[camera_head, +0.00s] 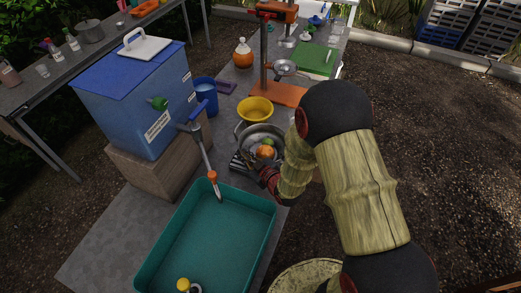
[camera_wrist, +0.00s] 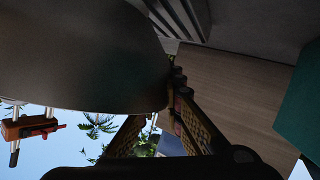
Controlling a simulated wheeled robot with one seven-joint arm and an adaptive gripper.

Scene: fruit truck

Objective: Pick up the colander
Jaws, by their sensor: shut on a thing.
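The colander (camera_head: 277,132) is a grey metal bowl in the middle of the table, with an orange fruit (camera_head: 265,152) and a green fruit (camera_head: 268,142) in it. My gripper (camera_head: 266,174) is at its near side, low by the rim, partly hidden by my own wrist. In the wrist view the colander (camera_wrist: 80,60) fills the upper left as a large dark curved wall. My gripper (camera_wrist: 168,108) is shut on its edge there. I cannot tell whether the colander is clear of the surface below it.
A black slatted rack (camera_head: 240,163) lies beside the colander. A yellow bowl (camera_head: 255,105) stands just behind it, and an orange-based press (camera_head: 285,96) farther back. A teal basin (camera_head: 215,240) with a tap (camera_head: 203,150) is in front. A blue cooler (camera_head: 140,100) and blue cup (camera_head: 206,95) stand left.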

